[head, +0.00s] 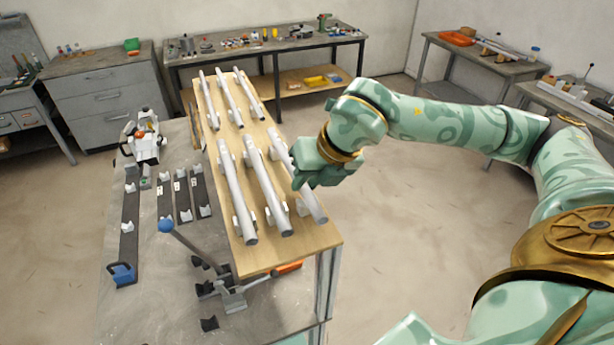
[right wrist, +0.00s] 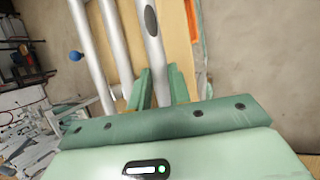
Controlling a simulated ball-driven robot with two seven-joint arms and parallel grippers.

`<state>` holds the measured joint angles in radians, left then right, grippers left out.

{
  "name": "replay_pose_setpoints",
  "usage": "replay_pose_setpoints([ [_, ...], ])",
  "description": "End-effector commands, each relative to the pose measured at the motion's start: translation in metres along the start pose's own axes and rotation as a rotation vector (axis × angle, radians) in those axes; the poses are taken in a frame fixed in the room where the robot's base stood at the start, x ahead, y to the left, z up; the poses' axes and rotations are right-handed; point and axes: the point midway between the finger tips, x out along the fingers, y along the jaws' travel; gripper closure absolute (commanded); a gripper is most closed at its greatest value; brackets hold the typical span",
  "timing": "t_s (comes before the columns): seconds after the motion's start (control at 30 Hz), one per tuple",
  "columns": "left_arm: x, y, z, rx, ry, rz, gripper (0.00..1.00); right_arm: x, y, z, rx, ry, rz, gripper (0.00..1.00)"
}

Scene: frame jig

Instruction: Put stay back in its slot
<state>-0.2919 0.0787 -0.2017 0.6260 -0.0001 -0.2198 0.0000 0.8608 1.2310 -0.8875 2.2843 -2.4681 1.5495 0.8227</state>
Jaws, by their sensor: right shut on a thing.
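Pale metal tubes, which I take to be the stays, lie in two rows on a sloping wooden board (head: 236,143). My right gripper (head: 301,182) is shut on the rightmost front stay (head: 312,204), which lies roughly parallel to its neighbours. In the right wrist view this stay (right wrist: 152,32) runs between the fingers (right wrist: 162,88) and bears a dark oval mark. Whether it rests in its slot or is held just above cannot be told, as the gripper hides its middle. The middle front stay (head: 266,187) and left front stay (head: 237,190) lie beside it. My left gripper is out of view.
Left of the board, a grey table holds dark strips with white holders (head: 130,225) and a white-and-orange tool (head: 147,137). A blue-knobbed lever clamp (head: 232,296) stands near the board's front. An orange item (head: 289,267) lies under the board's front edge. Floor to the right is clear.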

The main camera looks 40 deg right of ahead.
Motion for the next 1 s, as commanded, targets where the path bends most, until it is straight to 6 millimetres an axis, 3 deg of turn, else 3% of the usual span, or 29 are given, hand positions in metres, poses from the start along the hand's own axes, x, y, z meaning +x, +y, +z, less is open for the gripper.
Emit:
replay_pose_setpoints([
  [0.4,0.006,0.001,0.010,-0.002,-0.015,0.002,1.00,0.005,-0.002,-0.002,-0.001,-0.001,0.001,1.00],
  [0.43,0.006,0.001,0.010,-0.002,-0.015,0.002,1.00,0.005,-0.002,-0.002,-0.001,-0.001,0.000,0.72],
  [0.5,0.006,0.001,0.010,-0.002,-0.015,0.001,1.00,0.005,-0.002,-0.002,-0.001,-0.001,0.000,0.55],
  [0.83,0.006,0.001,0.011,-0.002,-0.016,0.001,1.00,0.002,-0.002,-0.002,-0.001,-0.001,0.000,0.55],
  [1.0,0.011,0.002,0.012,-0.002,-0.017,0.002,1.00,-0.022,-0.002,-0.001,-0.002,-0.006,0.000,0.55],
])
